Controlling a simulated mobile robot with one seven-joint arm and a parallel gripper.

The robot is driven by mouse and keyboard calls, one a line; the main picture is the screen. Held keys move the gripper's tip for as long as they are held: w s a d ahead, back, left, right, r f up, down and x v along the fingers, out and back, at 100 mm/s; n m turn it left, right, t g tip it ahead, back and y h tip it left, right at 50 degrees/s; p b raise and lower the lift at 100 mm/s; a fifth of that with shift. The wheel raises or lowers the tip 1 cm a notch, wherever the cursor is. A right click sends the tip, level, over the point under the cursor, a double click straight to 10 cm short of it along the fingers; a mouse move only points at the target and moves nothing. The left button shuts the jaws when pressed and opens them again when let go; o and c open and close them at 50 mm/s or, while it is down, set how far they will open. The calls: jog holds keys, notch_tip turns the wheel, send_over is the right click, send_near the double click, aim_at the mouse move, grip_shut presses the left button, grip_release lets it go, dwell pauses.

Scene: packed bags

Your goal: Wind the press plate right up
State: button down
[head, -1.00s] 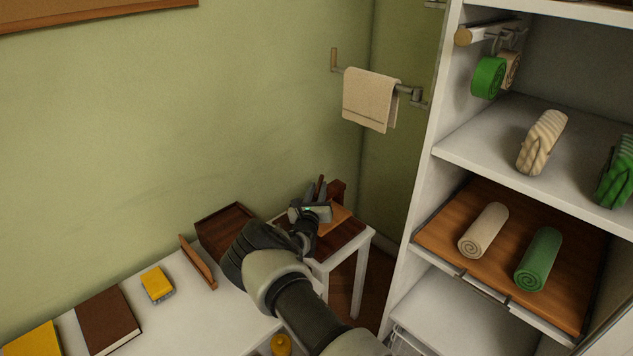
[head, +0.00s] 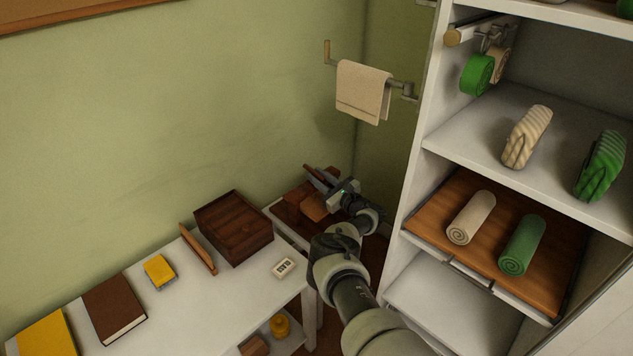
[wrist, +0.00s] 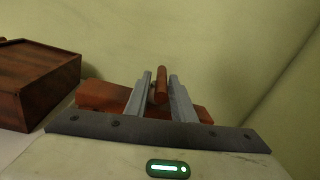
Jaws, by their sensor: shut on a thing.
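The press (head: 304,206) is a reddish-brown wooden piece on the small side table in the head view. Its wooden beam (wrist: 105,97) shows behind the fingers in the wrist view. My gripper (head: 318,180) is at the top of the press, its two grey fingers pointing left. In the wrist view my gripper (wrist: 162,82) is shut on a short reddish-brown rod, the press handle (wrist: 160,84), which stands up between the fingers. The press plate cannot be told apart from the rest of the press; my gripper and wrist hide part of it.
A dark wooden box (head: 233,228) stands on the white table (head: 215,302), left of the press. A small white card or switch (head: 284,268) lies near it. The shelf unit (head: 412,190) is close on the right, and a towel (head: 363,92) hangs above.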

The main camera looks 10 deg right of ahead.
jog(key=shift+w+d+r+n+g+y+b, duration=0.1)
jog(key=shift+w+d+n+g+y+b, duration=0.1)
jog(key=shift+d+n+g+y+b, duration=0.35)
jog(key=shift+a+y, duration=0.15)
jog(key=shift+y, duration=0.1)
jog(key=shift+r, duration=0.2)
jog(key=c, duration=1.7)
grip_release()
jog(key=shift+w, duration=0.1)
jog(key=shift+c, duration=0.2)
jog(key=shift+a+f, duration=0.15)
notch_tip(320, 180, up, 10)
jog(key=shift+p, duration=1.2)
